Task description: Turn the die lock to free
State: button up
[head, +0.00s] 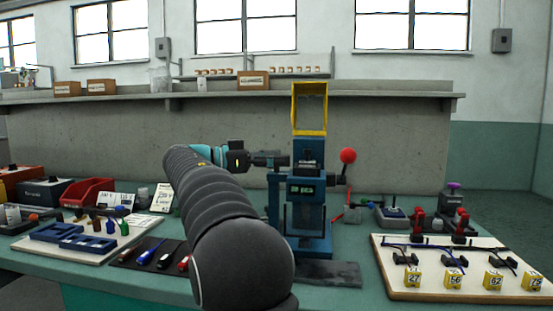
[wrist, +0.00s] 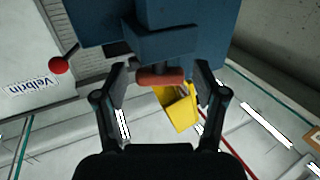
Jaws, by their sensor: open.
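The blue press (head: 307,215) stands on the green bench, with a small lit counter and a yellow frame (head: 310,108) on top. In the wrist view a reddish-brown bar (wrist: 160,76) sits against the blue press body (wrist: 168,42); it may be the die lock, but no lettering shows its setting. My gripper (wrist: 160,78) is open, with one fingertip near each end of the bar; I cannot tell whether they touch it. In the head view my gripper (head: 283,160) is at the press's upper left side, and the bar cannot be made out there.
A lever with a red ball (head: 348,156) sticks out right of the press. A board with numbered yellow tags (head: 450,270) lies at right. Tools on a dark mat (head: 150,255), blue trays (head: 72,238) and a red bin (head: 88,192) are at left.

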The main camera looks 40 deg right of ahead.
jog(key=c, duration=1.2)
jog(key=shift+o, duration=0.2)
